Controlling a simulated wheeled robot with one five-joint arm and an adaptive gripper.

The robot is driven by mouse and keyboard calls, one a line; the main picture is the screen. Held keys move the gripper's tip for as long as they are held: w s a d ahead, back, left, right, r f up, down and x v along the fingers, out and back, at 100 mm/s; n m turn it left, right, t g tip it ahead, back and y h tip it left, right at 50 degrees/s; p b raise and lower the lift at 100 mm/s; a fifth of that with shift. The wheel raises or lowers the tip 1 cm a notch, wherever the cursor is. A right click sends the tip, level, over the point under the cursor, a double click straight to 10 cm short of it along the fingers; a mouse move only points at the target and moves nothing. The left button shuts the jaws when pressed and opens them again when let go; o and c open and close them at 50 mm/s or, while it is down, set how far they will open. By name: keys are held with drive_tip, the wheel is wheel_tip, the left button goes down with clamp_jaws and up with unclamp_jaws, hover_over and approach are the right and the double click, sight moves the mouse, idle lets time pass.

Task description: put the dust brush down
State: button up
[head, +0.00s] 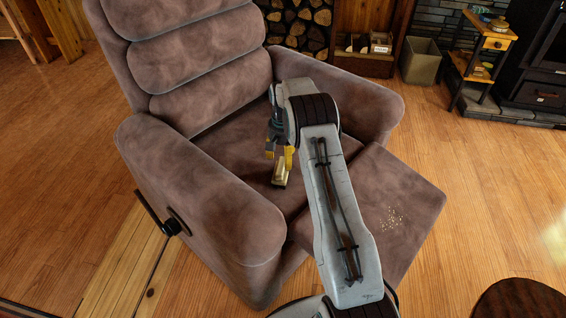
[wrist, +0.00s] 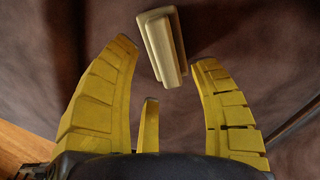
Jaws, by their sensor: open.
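The dust brush (head: 280,172) is a small pale yellow block shape lying on the brown seat of the recliner (head: 232,140). In the wrist view the brush (wrist: 163,46) lies just beyond and between my fingertips, with a stepped block and a ridge on top. My gripper (head: 279,155) has yellow fingers and points down at the seat, directly over the brush. In the wrist view the fingers (wrist: 163,55) are spread wide, and no contact with the brush shows there.
The recliner's armrests (head: 215,190) rise on both sides of the seat. Its raised footrest (head: 395,205) carries a patch of pale crumbs (head: 391,219). A bin (head: 420,60), a small wooden stand (head: 482,60) and stacked firewood (head: 298,25) are at the back.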

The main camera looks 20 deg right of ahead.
sight(283, 166)
wheel_tip(283, 166, up, 7)
drive_tip(key=p, duration=0.3)
drive_tip(key=s+a+r+n+t, duration=0.1)
drive_tip(key=s+a+r+n, duration=0.1)
drive_tip(key=s+a+r, duration=0.4)
drive_tip(key=s+a+r+n, duration=0.1)
drive_tip(key=s+a+r, duration=0.1)
drive_tip(key=s+r, duration=0.8)
drive_tip(key=s+a+n, duration=0.2)
drive_tip(key=s, duration=0.8)
drive_tip(key=s+a+n+t, duration=0.1)
drive_tip(key=s+a, duration=0.2)
drive_tip(key=s, duration=0.7)
drive_tip(key=shift+s+r+n, duration=0.25)
drive_tip(key=shift+s+n, duration=0.05)
drive_tip(key=shift+n, duration=0.1)
